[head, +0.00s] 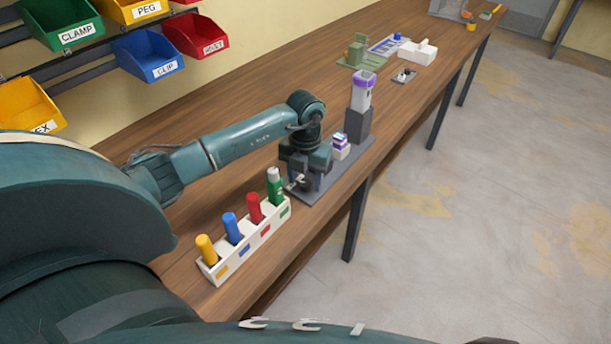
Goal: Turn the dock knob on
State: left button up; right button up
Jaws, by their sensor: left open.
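A grey dock (359,127) with a flat base plate stands on the wooden bench, with a purple-and-white piece (362,92) upright on its tall block. A small purple-and-white block (341,146) sits on the plate beside the tall block. My left gripper (303,182) points down over the near end of the dock's plate, its jaws open. A small dark round part shows at its fingertips; I cannot tell whether this is the dock knob or part of the gripper. The knob and its setting are not clearly visible. My right gripper is not in view.
A white rack (246,252) with yellow, blue, red and green cylinders stands close to the left gripper on the near side. Labelled bins (149,57) hang on the wall at left. Green and white fixtures (418,52) stand farther along the bench (440,85).

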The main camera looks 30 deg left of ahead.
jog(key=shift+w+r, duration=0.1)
pick_arm(q)
jog(key=c, duration=1)
